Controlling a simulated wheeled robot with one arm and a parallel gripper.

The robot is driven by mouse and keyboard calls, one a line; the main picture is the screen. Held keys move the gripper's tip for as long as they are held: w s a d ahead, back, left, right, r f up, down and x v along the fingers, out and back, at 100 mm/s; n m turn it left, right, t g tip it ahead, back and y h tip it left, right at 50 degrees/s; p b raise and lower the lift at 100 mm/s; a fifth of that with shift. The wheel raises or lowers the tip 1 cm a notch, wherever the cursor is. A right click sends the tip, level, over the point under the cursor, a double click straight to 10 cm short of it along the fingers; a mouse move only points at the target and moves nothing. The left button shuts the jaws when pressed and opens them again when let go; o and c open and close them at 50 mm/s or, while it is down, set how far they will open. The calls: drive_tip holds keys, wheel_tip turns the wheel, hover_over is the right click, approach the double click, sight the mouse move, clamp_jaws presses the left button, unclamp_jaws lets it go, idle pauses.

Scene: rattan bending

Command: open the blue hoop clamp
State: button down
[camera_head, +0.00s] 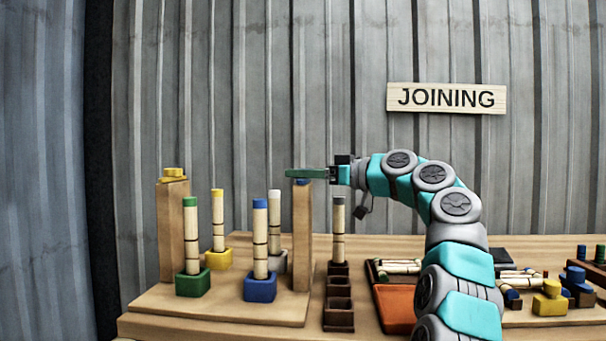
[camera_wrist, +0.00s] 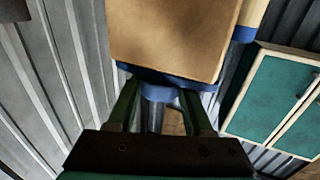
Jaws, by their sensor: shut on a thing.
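The blue hoop clamp (camera_head: 301,182) sits at the top of the right wooden post (camera_head: 302,225); only a thin blue part shows in the head view. My gripper (camera_head: 292,173) reaches in level from the right, its green fingers over the post top. In the wrist view, the fingers of my gripper (camera_wrist: 160,98) stand either side of a round blue part of the clamp (camera_wrist: 158,91) and are shut on it. A wooden block above it hides part of the clamp. I cannot tell how far the clamp is turned.
A left post (camera_head: 170,230) carries a yellow clamp (camera_head: 173,174). Between the posts, upright rattan poles stand in green (camera_head: 193,284), yellow (camera_head: 218,260) and blue (camera_head: 260,290) blocks. A dark rack (camera_head: 339,305) and an orange tray (camera_head: 396,308) lie to the right.

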idle(0.4)
drive_tip(key=shift+c, duration=1.5)
unclamp_jaws()
drive_tip(key=b+v, duration=0.1)
drive_tip(key=v, duration=0.6)
drive_tip(key=shift+d, duration=0.35)
drive_tip(key=shift+s, duration=0.1)
